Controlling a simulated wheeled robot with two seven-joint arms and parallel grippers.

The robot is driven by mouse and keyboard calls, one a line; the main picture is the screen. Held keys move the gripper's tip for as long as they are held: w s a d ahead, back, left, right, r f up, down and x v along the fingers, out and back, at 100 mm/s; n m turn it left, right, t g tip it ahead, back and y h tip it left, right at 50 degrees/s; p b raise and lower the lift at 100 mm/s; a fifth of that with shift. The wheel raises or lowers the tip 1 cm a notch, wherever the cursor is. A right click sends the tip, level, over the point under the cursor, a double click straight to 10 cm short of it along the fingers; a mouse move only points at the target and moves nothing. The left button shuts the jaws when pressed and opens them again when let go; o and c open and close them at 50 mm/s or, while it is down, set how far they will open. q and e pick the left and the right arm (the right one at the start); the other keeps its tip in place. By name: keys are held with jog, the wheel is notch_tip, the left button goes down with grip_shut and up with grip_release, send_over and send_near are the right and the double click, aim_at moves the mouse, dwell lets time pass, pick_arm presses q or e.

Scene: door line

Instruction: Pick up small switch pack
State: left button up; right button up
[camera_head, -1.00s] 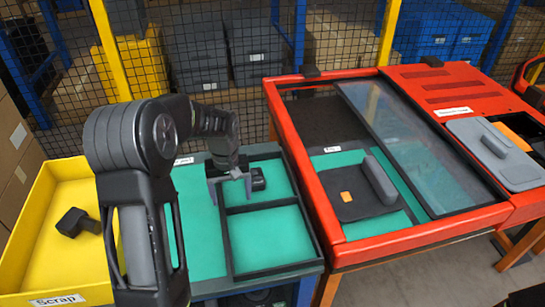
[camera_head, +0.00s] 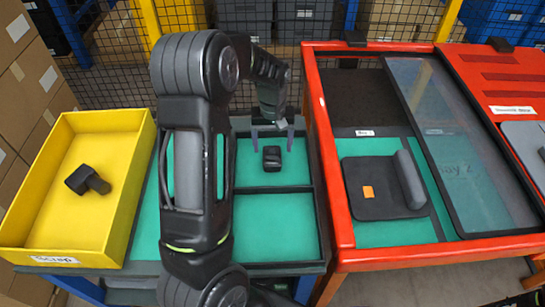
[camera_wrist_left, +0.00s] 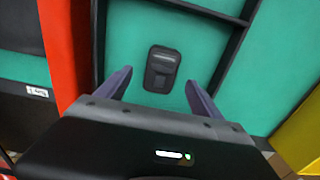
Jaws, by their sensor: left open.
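The small switch pack (camera_head: 272,158) is a small black block with a grey patch. It lies on the green floor of the upper compartment of a dark-rimmed tray. In the left wrist view the switch pack (camera_wrist_left: 161,69) lies just ahead of and between the spread fingers. My left gripper (camera_head: 273,142) is open and empty behind the pack, its fingers pointing down; it also shows in the left wrist view (camera_wrist_left: 158,92). Whether the fingers reach down beside the pack is unclear. My right gripper is out of view.
A yellow scrap bin (camera_head: 49,190) at left holds a black part (camera_head: 87,180). At right, a red-framed station (camera_head: 331,190) has a sliding clear panel (camera_head: 455,150) and a dark plate (camera_head: 370,200) with an orange square. The tray's lower compartment (camera_head: 280,228) is empty.

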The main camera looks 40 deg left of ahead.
aim_at(272, 157)
pick_arm(q)
jog(key=shift+f, duration=0.25)
jog(key=f, duration=0.1)
jog(key=f+p, duration=0.1)
jog(key=f, duration=0.2)
jog(key=shift+s+f+p, duration=0.25)
jog(key=shift+f+p, duration=0.1)
jog(key=shift+p, duration=0.05)
jog(key=shift+f, duration=0.25)
jog(key=c, duration=1.5)
jog(key=shift+r, duration=0.1)
